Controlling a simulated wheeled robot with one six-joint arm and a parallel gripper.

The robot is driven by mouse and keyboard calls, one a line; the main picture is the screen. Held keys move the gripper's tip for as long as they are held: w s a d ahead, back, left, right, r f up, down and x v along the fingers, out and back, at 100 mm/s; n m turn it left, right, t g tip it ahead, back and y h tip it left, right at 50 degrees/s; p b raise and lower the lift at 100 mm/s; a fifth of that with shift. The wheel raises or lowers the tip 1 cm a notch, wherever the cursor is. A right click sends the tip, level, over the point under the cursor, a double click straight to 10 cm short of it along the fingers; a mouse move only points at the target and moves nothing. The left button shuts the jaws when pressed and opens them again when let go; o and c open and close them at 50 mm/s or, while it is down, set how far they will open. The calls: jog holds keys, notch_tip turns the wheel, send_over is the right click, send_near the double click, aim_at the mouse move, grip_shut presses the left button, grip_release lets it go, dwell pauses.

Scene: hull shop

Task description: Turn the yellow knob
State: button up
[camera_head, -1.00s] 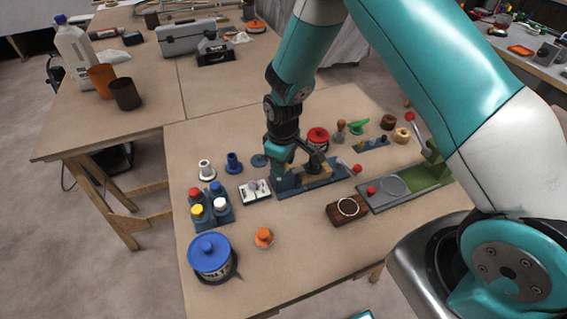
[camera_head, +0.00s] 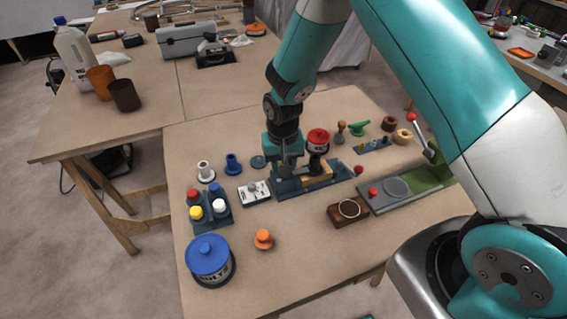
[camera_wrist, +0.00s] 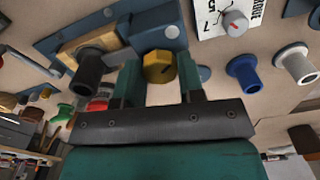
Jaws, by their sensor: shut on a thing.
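The yellow knob (camera_wrist: 158,67) shows in the wrist view as a faceted yellow piece with a dark mark on its face. My gripper (camera_wrist: 160,75) has one finger on each side of it and is shut on it. In the head view my gripper (camera_head: 284,168) points down over the left part of a blue board (camera_head: 287,188), and the knob is hidden there. The board's blue surface also shows behind the knob in the wrist view (camera_wrist: 120,22).
A white dial card (camera_head: 252,193) lies just left of the board. A red-lidded jar (camera_head: 317,137) stands close behind it. A blue-lidded pot (camera_head: 208,257), an orange knob (camera_head: 263,239) and a brown block (camera_head: 343,214) stand nearer. The front middle of the table is clear.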

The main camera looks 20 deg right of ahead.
jog(key=shift+w+m, duration=0.1)
jog(key=shift+m, duration=0.4)
jog(key=o, duration=0.9)
jog(key=shift+r, duration=0.1)
notch_tip(320, 180, up, 17)
jog(key=shift+r+b, duration=0.15)
jog(key=shift+b, duration=0.75)
